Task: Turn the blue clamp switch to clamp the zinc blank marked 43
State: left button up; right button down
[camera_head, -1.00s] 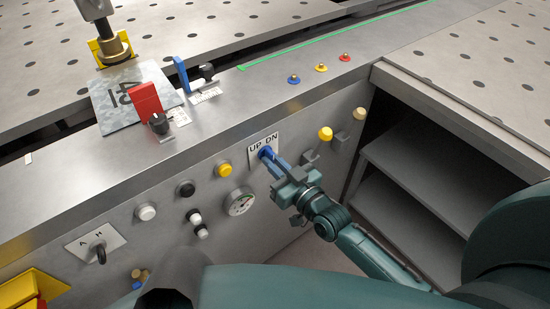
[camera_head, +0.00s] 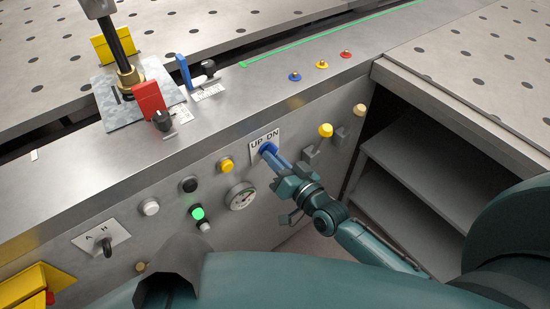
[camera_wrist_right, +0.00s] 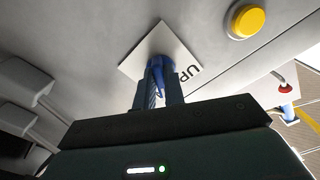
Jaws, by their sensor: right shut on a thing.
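The blue clamp switch (camera_head: 267,148) sits on a white plate marked UP and DN on the grey front panel. My right gripper (camera_head: 277,162) is shut on its handle; the right wrist view also shows the blue switch (camera_wrist_right: 157,64) between the fingers (camera_wrist_right: 158,90). The gripper hides much of the handle, so its exact angle is hard to tell. The zinc blank (camera_head: 110,112) lies on the bed at the upper left. The clamp's black rod with a brass foot (camera_head: 130,80) stands down on it and covers most of its marking. My left gripper is not in view.
A red stop (camera_head: 149,100) and a blue stop (camera_head: 184,71) stand by the blank. A lit green lamp (camera_head: 198,212), a gauge (camera_head: 241,196) and several knobs are on the panel. A yellow bin (camera_head: 30,287) is at lower left. Open shelves (camera_head: 430,185) are right of the gripper.

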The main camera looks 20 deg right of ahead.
jog(key=c, duration=1.5)
grip_release()
jog(key=shift+s, duration=0.1)
jog(key=v, duration=1.3)
jog(key=shift+r, duration=0.1)
